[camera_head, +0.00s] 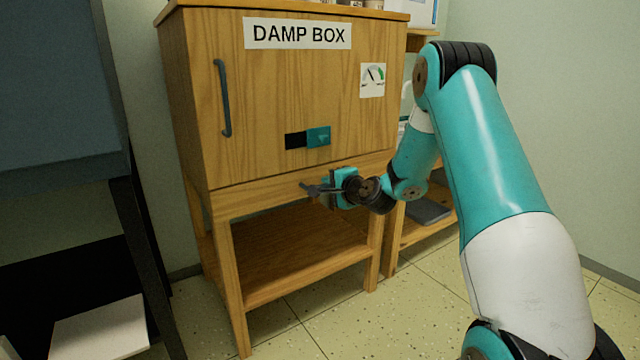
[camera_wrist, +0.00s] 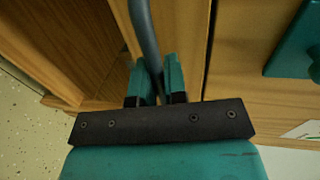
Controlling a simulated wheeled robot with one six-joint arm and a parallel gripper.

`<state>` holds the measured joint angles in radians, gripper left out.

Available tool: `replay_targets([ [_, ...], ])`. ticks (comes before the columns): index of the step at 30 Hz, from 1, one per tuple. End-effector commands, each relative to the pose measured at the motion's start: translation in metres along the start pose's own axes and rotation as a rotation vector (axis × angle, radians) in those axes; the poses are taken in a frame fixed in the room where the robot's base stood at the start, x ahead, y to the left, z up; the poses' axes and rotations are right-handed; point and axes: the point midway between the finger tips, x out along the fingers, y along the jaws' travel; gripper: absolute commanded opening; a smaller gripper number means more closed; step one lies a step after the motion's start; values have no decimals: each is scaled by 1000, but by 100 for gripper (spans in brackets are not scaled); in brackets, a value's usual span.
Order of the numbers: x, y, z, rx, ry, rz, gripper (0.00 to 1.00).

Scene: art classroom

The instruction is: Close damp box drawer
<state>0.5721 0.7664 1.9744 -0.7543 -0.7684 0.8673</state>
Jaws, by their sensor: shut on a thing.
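The damp box (camera_head: 285,100) is a wooden cabinet on legs with a "DAMP BOX" label. Its drawer (camera_head: 270,193) is the low wooden front under the door, and it looks about flush with the cabinet front. My gripper (camera_head: 318,190) is at the drawer front, shut on the dark drawer handle. In the wrist view the handle (camera_wrist: 145,35) runs between the two teal fingers (camera_wrist: 153,80). My gripper and wrist hide part of the drawer front.
The door has a vertical handle (camera_head: 222,98) and a teal latch (camera_head: 318,136). An open lower shelf (camera_head: 295,262) sits below the drawer. A wooden shelf unit (camera_head: 425,225) stands to the right, and a dark table (camera_head: 60,170) stands at the left. Speckled floor is free in front.

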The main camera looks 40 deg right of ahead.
Motion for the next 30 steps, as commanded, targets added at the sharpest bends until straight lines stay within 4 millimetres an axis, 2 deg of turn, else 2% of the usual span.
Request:
replay_targets([
  [8, 3, -3, -2, -1, 2, -10, 0],
  [9, 3, -3, -2, -1, 2, -10, 20],
  [11, 3, -3, -2, -1, 2, -10, 33],
  [12, 3, -2, -2, -1, 2, -9, 37],
  [23, -5, -2, -3, 1, 3, -5, 37],
  [26, -19, -2, -3, 3, 4, -3, 37],
  [30, -52, -1, -4, 6, 7, -2, 37],
])
